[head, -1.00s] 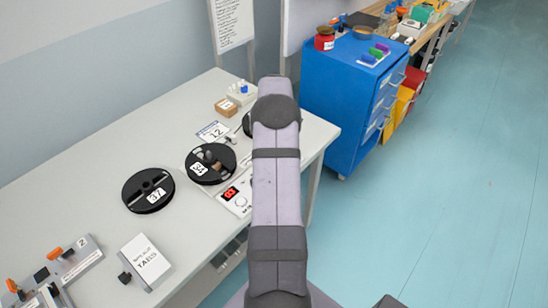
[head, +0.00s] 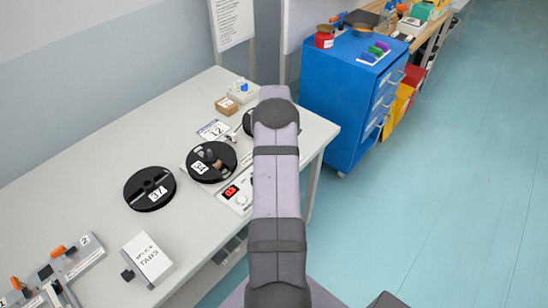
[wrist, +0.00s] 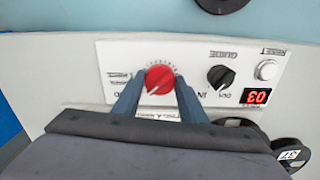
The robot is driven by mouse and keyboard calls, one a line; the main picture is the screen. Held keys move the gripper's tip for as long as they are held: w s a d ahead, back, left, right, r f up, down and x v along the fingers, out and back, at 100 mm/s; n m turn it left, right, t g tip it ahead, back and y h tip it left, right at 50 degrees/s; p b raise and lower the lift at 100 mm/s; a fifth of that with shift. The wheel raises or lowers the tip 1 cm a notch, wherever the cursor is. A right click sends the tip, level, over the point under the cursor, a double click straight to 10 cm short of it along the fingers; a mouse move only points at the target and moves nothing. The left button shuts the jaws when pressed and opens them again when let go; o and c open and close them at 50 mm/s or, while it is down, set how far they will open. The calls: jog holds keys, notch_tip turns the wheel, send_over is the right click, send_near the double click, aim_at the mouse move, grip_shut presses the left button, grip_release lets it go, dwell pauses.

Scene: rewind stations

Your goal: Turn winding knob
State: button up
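A red round knob (wrist: 159,79) with a white pointer line and a ring of scale marks sits on a white control panel (wrist: 120,58) in the wrist view. My gripper (wrist: 159,77) is open, with one finger on each side of the red knob. A narrow gap seems to show at each side; contact is not clear. A black GUIDE knob (wrist: 220,77) with IN and OUT marks lies to the right. In the head view, my arm hides my gripper and the red knob. Part of the panel (head: 239,204) shows left of the arm.
The panel has a white RESET button (wrist: 266,70) and a red display (wrist: 257,96) reading 03. A blue drawer cabinet (head: 345,105) stands beyond the table's right end.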

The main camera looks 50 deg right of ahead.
jog(key=shift+m, duration=0.3)
jog(key=shift+m+b, duration=0.6)
jog(key=shift+m, duration=0.6)
jog(key=shift+m+b, duration=0.3)
jog(key=shift+m, duration=1.1)
jog(key=shift+r, duration=0.1)
jog(key=o, duration=1.1)
jog(key=shift+c, duration=0.2)
